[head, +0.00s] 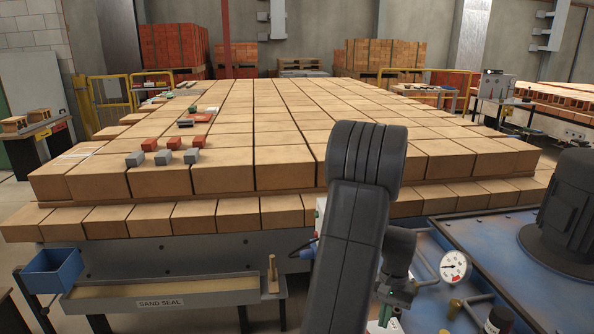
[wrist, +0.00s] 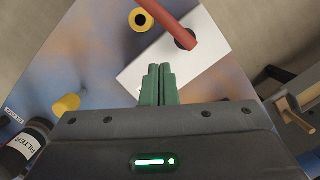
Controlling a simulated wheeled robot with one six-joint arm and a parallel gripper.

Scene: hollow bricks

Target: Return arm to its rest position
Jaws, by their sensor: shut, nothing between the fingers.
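My gripper (wrist: 158,85) shows in the wrist view with its two green fingers together and nothing between them. It points at a white plate (wrist: 150,70) on a blue, rust-stained surface. In the head view my dark arm rises at the centre right, in front of the brick stack. My gripper is hard to make out there; a small green part shows low beside the arm.
A large stack of tan bricks (head: 223,175) fills the middle. Small grey and red blocks (head: 150,145) lie on its left top. A blue bin (head: 52,271) and a sand seal trough (head: 160,295) are at its front. A pressure gauge (head: 453,266) stands right of my arm. A red bar (wrist: 170,48) and yellow cap (wrist: 66,104) are near my fingers.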

